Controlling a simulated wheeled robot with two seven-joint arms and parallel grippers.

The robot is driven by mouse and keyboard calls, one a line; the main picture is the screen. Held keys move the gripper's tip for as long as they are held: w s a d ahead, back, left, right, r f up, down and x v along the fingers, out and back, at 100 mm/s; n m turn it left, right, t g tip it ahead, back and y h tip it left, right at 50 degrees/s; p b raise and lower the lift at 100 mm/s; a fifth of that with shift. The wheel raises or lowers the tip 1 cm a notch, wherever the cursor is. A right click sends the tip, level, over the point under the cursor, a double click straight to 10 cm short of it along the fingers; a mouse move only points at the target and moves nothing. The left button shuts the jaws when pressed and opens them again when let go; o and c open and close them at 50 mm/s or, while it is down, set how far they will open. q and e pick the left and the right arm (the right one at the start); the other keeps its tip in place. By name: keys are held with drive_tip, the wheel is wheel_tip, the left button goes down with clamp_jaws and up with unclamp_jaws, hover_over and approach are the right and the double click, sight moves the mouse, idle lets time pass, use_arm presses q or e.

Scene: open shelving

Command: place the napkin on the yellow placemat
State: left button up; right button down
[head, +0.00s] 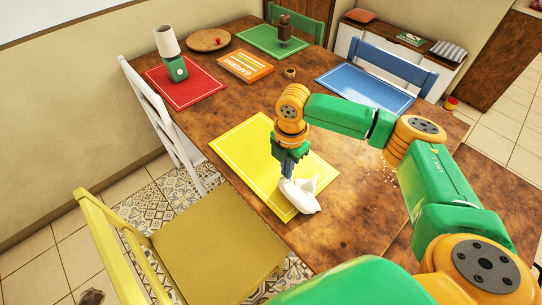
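The white crumpled napkin (302,197) is at the lower right part of the yellow placemat (245,150), partly across its right edge. I cannot tell whether it rests on the mat or hangs just above it. My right gripper (287,174) points down over the mat, its fingertips at the napkin's upper end, and it looks shut on the cloth. The fingertips are small and partly hidden by the cloth. My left gripper is out of view.
The wooden table (350,215) also bears a red placemat (190,90) with a green-based lamp-like object (174,66), a blue placemat (360,90), a green placemat (262,40), an orange box (245,65) and a round board (208,40). Crumbs (376,180) lie right of the napkin. A yellow chair (215,245) stands in front.

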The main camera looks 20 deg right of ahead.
drive_tip(key=shift+a+f, duration=0.1)
drive_tip(key=shift+f, duration=1.65)
drive_tip(key=shift+c, duration=1.8)
unclamp_jaws()
drive_tip(key=shift+r, duration=0.1)
wheel_tip(320, 180, up, 7)
